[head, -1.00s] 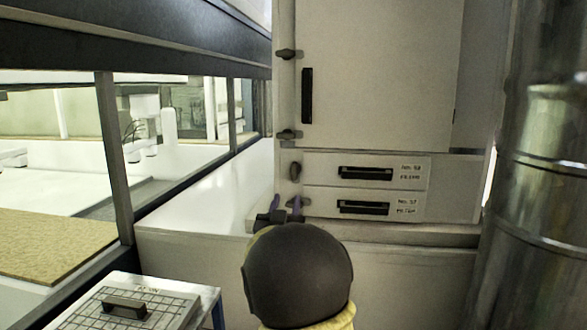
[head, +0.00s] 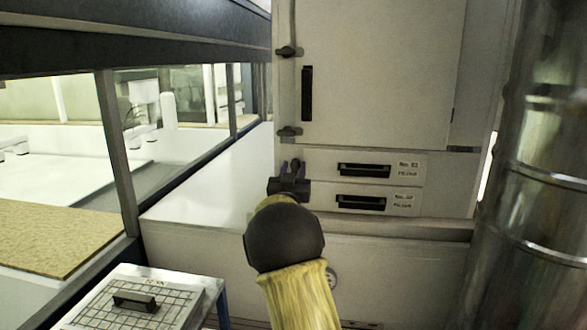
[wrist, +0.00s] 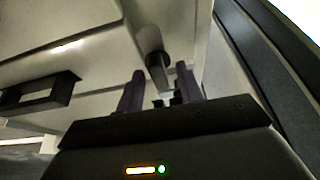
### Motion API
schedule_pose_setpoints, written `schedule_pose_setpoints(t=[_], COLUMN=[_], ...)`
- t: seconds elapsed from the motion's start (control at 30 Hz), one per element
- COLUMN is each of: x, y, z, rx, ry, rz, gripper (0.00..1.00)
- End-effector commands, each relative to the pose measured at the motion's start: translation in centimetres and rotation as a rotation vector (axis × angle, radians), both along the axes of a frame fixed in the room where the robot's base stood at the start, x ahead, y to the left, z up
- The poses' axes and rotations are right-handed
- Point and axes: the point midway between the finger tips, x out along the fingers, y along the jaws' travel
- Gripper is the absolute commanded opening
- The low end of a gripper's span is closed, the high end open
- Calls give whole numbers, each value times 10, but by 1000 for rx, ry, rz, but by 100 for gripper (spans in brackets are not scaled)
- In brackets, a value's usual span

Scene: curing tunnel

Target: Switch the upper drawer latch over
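The upper drawer (head: 409,165) is a pale front with a black recessed handle (head: 364,170) and a printed label. Its latch (head: 295,166) is a small grey piece at the drawer's left end, partly covered by my gripper (head: 293,165). In the wrist view the latch (wrist: 155,62) is a grey lever with a dark end. My gripper (wrist: 160,73) is open there, its two purplish fingers on either side of the lever's end. A narrow gap shows on both sides, and contact is not clear. The lower drawer's latch is hidden behind my gripper.
The lower drawer (head: 408,201) lies just below. A closed cabinet door (head: 385,75) with dark hinges is above. A metal duct (head: 545,190) stands at right, and a framed window (head: 180,150) at left. A gridded box (head: 170,290) stands at the lower left.

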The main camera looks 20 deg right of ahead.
Motion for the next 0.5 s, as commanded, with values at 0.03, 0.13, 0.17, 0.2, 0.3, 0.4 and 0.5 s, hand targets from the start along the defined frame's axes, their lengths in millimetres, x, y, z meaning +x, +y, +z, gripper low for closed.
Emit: schedule_pose_setpoints(t=[0.03, 0.13, 0.17, 0.2, 0.3, 0.4, 0.5], x=[0, 0, 0, 0, 0, 0, 0], y=[0, 0, 0, 0, 0, 0, 0], z=[0, 0, 0, 0, 0, 0, -1], rx=[0, 0, 0, 0, 0, -1, -6], ry=[0, 0, 0, 0, 0, 1, 4], rz=[0, 0, 0, 0, 0, 0, 0], gripper=[36, 23, 17, 9, 0, 0, 0])
